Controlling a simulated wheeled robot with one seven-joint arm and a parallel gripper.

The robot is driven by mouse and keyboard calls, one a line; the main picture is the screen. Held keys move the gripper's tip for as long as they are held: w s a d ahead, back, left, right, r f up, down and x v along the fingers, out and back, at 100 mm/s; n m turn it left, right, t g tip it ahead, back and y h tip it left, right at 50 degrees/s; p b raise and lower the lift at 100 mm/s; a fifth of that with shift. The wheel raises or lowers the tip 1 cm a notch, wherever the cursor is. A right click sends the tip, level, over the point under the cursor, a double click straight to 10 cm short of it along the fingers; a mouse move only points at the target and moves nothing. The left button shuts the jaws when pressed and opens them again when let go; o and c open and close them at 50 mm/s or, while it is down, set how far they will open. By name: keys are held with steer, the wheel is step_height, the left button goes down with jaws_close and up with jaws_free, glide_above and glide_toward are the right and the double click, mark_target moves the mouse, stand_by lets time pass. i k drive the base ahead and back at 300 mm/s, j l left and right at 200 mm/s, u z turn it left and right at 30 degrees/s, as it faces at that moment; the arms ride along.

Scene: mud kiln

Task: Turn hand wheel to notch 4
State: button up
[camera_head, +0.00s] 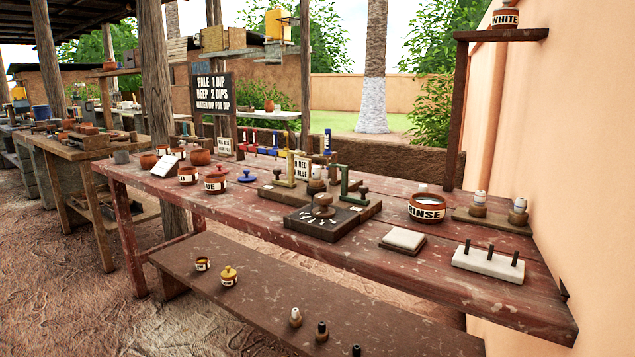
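A small dark round wheel with a knob on top (322,210) stands on a dark square board (328,230) on the red-brown table (450,272). It appears to be the hand wheel. Small white marks lie on the board around it, too small to read. Which notch the wheel is at cannot be told. My gripper and arm are not in view.
Behind the wheel stand a green stand (344,184) and a cream stand (291,168). A RINSE bowl (426,207), a pale pad (403,240) and a white pegged block (488,262) lie to the right. A lower bench (300,297) runs in front, holding small pots and bottles.

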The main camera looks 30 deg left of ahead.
mark_target(323, 200)
steer(key=u, duration=1.35)
